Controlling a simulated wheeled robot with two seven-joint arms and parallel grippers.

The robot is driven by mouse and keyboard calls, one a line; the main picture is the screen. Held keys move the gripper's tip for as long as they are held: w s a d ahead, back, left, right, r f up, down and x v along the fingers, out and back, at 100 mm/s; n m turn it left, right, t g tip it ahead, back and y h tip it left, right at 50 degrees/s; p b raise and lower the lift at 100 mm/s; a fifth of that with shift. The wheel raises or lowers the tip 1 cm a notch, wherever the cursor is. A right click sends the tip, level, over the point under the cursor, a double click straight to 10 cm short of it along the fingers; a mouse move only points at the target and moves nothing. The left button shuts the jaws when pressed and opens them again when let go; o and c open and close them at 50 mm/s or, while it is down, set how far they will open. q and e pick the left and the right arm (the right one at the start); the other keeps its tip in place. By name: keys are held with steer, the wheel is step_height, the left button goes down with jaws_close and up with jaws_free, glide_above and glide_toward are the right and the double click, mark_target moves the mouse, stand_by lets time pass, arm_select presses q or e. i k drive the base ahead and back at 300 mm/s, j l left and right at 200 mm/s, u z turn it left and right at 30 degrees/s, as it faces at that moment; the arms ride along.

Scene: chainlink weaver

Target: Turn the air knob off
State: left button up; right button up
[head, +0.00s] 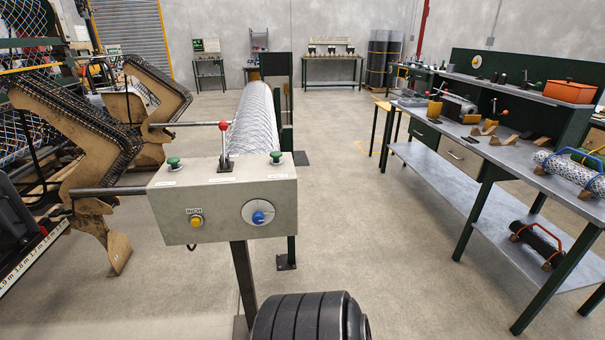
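A grey control box (178,218) stands on a dark post in the middle of the head view. On the right of its front face is a blue knob (259,217) on a round white dial (249,208). No label for air is readable there, and I cannot tell which setting the knob points to. A yellow button (196,221) marked INCH is on the left of the same face. On top are a red-ball lever (224,127) and two green buttons (174,163) (276,157). Neither of my grippers is in view.
A roll of chain-link mesh (256,115) lies behind the box. Brown-and-black machine frames (85,135) fill the left side. A long workbench (480,150) with tools and mesh rolls runs along the right. The floor (375,230) between box and bench is clear.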

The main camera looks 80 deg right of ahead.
mark_target(258, 217)
steer(key=z, duration=2.25)
